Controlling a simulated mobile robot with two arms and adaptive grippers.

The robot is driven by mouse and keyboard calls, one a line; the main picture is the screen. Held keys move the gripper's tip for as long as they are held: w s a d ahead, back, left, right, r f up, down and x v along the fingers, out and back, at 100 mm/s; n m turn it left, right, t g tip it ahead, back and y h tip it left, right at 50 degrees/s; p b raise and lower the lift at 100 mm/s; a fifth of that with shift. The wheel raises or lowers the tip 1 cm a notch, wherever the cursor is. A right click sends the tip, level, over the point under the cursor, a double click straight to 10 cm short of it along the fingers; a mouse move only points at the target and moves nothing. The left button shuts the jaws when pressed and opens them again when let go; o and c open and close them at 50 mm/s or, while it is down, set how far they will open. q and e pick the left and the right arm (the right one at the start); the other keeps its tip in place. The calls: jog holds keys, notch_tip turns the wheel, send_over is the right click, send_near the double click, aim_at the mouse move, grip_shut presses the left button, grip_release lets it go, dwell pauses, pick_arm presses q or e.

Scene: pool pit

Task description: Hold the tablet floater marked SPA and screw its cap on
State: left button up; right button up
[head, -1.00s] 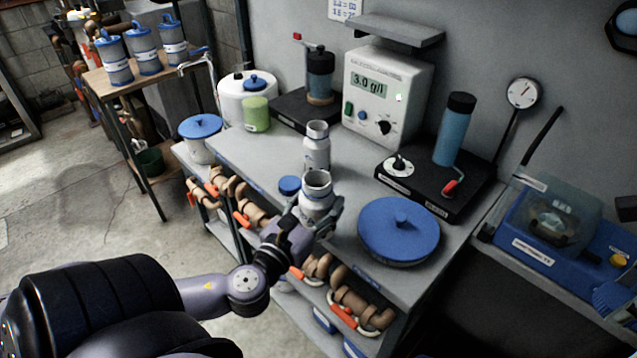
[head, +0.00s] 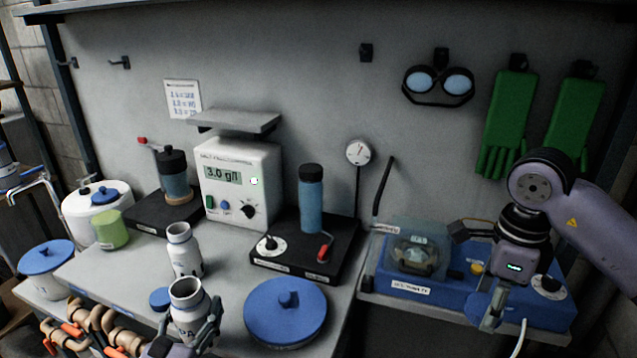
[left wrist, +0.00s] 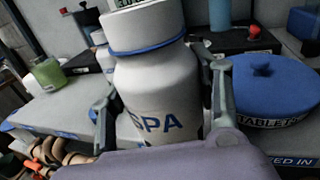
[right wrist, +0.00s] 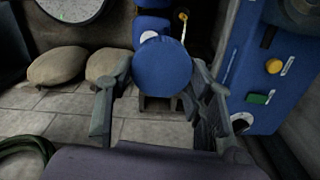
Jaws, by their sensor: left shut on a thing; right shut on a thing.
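The white floater marked SPA (head: 187,296) is upright at the front of the bench, its neck open at the top. My left gripper (head: 187,330) is shut around its body. In the left wrist view the letters SPA (left wrist: 158,124) show on the floater between the fingers. My right gripper (head: 492,304) is at the far right, in front of a blue device, shut on a round blue cap (right wrist: 162,65). The cap is well apart from the floater. A second white floater (head: 183,252) stands just behind the first.
Another small blue cap (head: 160,298) lies left of the held floater. A large blue lid (head: 285,310) lies to its right. A black stand with a blue cylinder (head: 311,205) and a blue device with a clear cover (head: 425,285) stand between the grippers' positions.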

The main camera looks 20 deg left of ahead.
pick_arm(q)
jog(key=shift+d, duration=0.1)
pick_arm(e)
jog(key=shift+f, duration=0.1)
